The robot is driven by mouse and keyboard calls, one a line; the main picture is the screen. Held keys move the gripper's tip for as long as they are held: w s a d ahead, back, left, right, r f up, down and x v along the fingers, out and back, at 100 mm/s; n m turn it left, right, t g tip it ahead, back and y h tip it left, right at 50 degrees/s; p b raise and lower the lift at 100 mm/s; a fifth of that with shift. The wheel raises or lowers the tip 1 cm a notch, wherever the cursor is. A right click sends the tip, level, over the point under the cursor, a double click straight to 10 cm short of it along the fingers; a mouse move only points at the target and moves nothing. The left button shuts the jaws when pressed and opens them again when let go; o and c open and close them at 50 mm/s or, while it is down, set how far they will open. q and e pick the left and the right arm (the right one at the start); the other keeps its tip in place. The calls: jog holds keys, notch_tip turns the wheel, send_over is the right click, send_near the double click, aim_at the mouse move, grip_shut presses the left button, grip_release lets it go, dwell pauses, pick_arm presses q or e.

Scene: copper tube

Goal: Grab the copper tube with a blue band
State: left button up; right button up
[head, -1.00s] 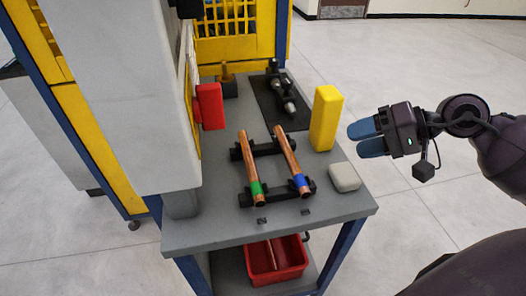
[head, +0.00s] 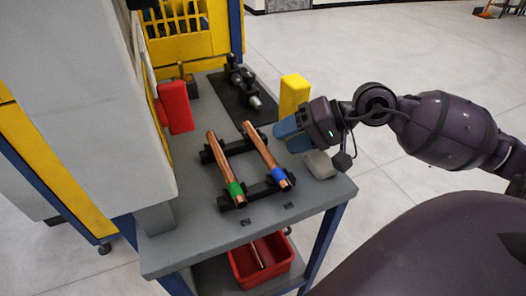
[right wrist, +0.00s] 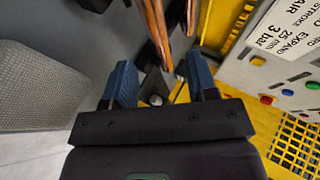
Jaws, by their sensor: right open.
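The copper tube with a blue band (head: 262,150) lies on a black two-bar rack (head: 257,191) on the grey table, its blue band near the front end. A second copper tube with a green band (head: 219,160) lies beside it on the left. My right gripper (head: 279,137) is open and empty, just right of the blue-banded tube and apart from it in the head view. In the right wrist view, the open blue fingers (right wrist: 160,85) point towards two copper tubes (right wrist: 154,24); no bands show there, so I cannot tell which is which. My left gripper is out of view.
A yellow block (head: 294,93) stands just behind my right gripper, and a whitish block (head: 320,165) lies below it. A red block (head: 175,107) is left of the rack. A black mat (head: 225,92) with metal parts lies behind. A red bin (head: 243,264) sits below.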

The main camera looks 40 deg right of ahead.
aim_at(264, 152)
jog(key=shift+b+x, duration=0.35)
jog(key=shift+x, duration=1.85)
jog(key=shift+s, duration=0.1)
jog(key=c, duration=0.9)
grip_shut()
jog(key=shift+r, duration=0.1)
